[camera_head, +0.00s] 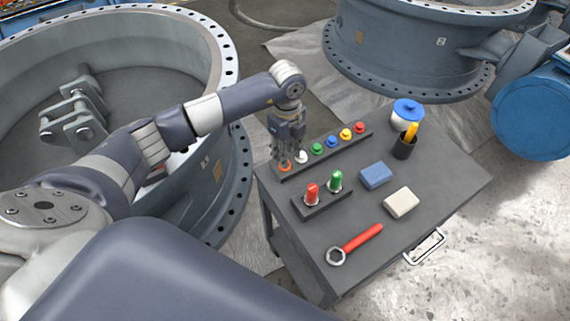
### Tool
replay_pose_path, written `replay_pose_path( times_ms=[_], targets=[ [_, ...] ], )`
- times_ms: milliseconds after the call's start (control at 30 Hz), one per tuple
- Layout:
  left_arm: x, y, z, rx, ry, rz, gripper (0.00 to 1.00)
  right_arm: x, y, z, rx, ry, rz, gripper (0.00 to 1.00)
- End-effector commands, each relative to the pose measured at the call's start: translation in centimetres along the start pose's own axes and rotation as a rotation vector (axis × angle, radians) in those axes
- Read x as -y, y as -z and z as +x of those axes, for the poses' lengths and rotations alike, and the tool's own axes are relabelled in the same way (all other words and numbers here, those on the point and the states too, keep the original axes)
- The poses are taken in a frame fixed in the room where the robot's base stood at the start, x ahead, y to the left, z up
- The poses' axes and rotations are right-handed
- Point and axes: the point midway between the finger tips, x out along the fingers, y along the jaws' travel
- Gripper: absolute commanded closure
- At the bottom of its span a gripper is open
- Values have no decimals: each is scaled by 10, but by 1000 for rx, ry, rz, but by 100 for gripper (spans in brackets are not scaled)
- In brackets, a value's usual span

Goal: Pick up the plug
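A dark strip (328,157) on the grey cart holds a row of round plugs: orange (286,167), white (302,157), green (317,149), blue (331,142), yellow (345,134) and red (359,128). My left gripper (287,158) points down at the left end of the strip, right over the orange plug and close beside the white one. Its fingers partly hide the orange plug. Whether they are spread or touch it is too small to tell. My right gripper is not in view.
The cart top (440,180) also bears a holder (322,203) with red and green pieces, blue (376,175) and cream (401,202) blocks, a red-handled wrench (358,240), a black cup (404,147) and a blue-lidded jar (406,111). Large valve rings (225,150) stand left and behind.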

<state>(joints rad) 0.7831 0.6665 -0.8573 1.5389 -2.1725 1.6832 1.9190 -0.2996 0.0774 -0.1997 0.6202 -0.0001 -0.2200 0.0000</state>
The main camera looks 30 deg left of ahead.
Motion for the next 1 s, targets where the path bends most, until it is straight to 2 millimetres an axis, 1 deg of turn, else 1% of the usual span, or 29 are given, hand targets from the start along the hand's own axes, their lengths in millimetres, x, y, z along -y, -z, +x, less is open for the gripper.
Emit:
replay_pose_path(
  times_ms=[33,133,200,300,500,533,600,633,1000],
  targets=[
    [-2,-1,9,-2,-7,0,68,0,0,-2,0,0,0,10],
    [-2,-2,24,-2,-4,0,68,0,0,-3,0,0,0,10],
    [-2,-2,32,-2,-4,1,68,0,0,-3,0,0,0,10],
    [-1,-2,36,-2,-1,2,68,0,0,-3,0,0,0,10],
    [-1,-2,37,-2,-1,2,68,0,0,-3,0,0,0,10],
    [-1,-2,37,-2,-1,2,73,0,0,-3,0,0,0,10],
    [-1,-2,37,-2,-1,2,88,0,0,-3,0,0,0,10],
    [-1,-2,37,-2,-1,2,91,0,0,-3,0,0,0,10],
    [-1,-2,36,-1,-1,2,91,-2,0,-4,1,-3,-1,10]
  ],
)
